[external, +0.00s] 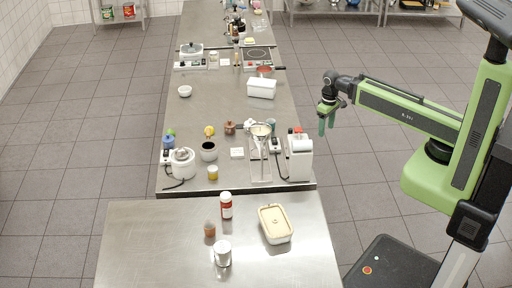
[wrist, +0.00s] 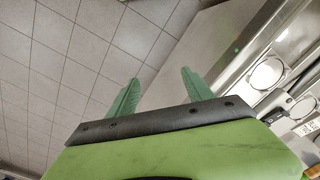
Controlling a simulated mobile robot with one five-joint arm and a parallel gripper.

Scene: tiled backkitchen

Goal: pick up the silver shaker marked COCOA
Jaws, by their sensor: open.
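A silver shaker (external: 222,254) stands upright near the front of the nearest steel table (external: 140,245) in the external view. Its lettering is too small to read. My gripper (external: 326,126) hangs in the air to the right of the counter, far up and right of the shaker. In the wrist view my gripper (wrist: 160,78) shows two green fingers, spread apart with nothing between them. The shaker is not in the wrist view.
Close to the shaker stand a small brown bottle (external: 210,229), a white-and-red bottle (external: 226,205) and a lidded cream-coloured tub (external: 276,224). The longer counter (external: 205,120) behind holds several appliances, including a white machine (external: 299,160). The table's left part is clear.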

